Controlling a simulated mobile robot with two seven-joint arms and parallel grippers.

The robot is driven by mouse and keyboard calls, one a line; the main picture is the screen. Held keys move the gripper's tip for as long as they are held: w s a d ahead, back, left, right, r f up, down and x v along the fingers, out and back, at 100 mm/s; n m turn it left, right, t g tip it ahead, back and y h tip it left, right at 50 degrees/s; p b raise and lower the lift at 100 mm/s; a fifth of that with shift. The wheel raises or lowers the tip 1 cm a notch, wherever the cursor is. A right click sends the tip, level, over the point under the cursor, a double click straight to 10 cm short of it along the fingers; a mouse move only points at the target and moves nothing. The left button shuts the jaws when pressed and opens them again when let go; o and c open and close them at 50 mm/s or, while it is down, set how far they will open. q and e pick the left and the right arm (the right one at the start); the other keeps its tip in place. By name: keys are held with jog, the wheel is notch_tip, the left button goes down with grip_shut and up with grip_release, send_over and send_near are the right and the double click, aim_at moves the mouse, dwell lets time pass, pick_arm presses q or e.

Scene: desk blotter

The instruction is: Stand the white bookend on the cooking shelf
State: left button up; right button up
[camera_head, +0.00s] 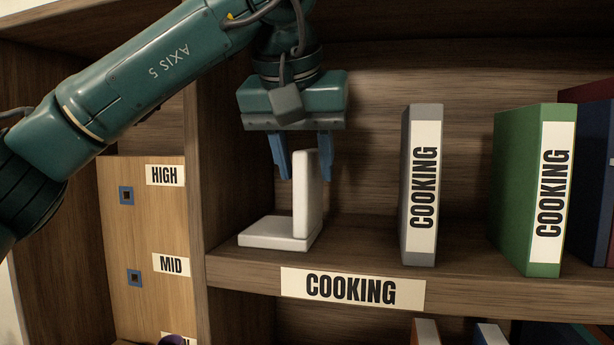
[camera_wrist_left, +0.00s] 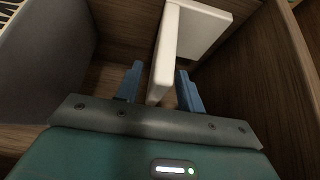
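The white bookend (camera_head: 306,195) stands upright on the cooking shelf (camera_head: 360,258), its flat base (camera_head: 272,233) pointing left toward the divider. My left gripper (camera_head: 303,165) is above it with blue fingers pointing down and apart. In the left wrist view, the bookend's upright plate (camera_wrist_left: 162,62) lies between the two fingertips of the left gripper (camera_wrist_left: 160,85). A gap shows between the plate and the left-hand finger; the plate is close to the right-hand finger, and I cannot tell whether they touch. My right gripper is in neither view.
A grey COOKING binder (camera_head: 421,185) stands right of the bookend, with a free gap between. A green COOKING binder (camera_head: 530,190) stands farther right. A wooden divider (camera_head: 230,150) bounds the left side. A panel labelled HIGH and MID (camera_head: 148,220) is left of it.

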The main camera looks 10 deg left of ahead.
pick_arm(q)
jog(key=v, duration=0.9)
jog(key=shift+r, duration=0.25)
jog(key=shift+s, duration=0.15)
